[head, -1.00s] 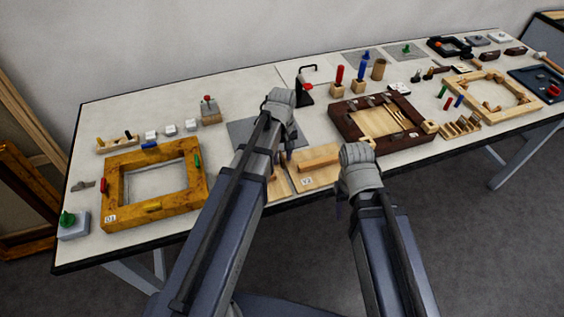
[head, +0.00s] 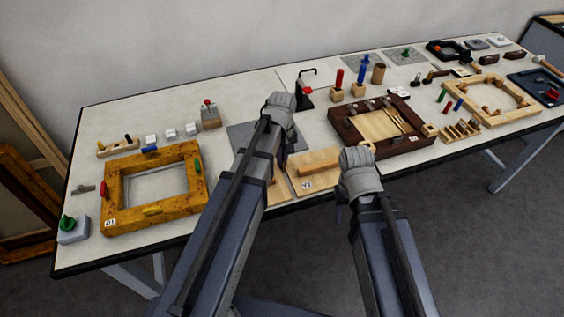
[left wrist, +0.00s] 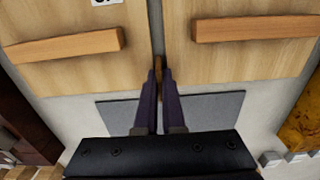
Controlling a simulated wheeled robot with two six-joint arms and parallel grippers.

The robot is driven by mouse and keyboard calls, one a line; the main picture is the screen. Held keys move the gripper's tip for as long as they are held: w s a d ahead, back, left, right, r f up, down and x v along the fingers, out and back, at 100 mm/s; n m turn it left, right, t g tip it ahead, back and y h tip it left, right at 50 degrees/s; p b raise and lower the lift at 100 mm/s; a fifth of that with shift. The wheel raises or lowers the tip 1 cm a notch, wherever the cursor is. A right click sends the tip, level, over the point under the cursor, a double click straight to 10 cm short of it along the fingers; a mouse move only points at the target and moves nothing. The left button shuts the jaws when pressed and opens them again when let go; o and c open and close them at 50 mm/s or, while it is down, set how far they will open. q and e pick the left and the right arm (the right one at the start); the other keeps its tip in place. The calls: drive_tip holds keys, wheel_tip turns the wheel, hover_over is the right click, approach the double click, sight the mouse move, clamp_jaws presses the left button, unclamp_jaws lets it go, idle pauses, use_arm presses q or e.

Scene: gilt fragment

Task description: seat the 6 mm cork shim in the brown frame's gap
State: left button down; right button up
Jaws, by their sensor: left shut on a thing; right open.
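The brown frame (head: 352,140) lies flat on the table, right of centre in the head view, with a pale panel inside. Its dark edge also shows at the left of the left wrist view (left wrist: 26,128). My left gripper (left wrist: 158,75) is shut on a thin brown piece, apparently the cork shim (left wrist: 158,63), seen edge-on between the fingertips. It is over the seam between two wooden boards, left of the brown frame in the head view. My right gripper (head: 339,208) is open and empty, in front of the table edge. The frame's gap cannot be made out.
The boards (left wrist: 70,72) (left wrist: 240,70) each carry a raised wooden bar. A grey mat (left wrist: 210,108) lies beside them. A gilt frame (head: 122,218) is at the left, a pale frame (head: 520,113) at the right. A slotted rack (head: 460,130) stands right of the brown frame.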

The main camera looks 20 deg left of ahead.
use_arm(q)
drive_tip(key=shift+r, duration=0.1)
wheel_tip(320, 180, up, 10)
drive_tip(key=p, duration=1)
drive_tip(key=shift+f+b, duration=0.65)
drive_tip(key=shift+f, duration=0.1)
drive_tip(key=shift+r, duration=0.15)
drive_tip(key=shift+a, duration=0.1)
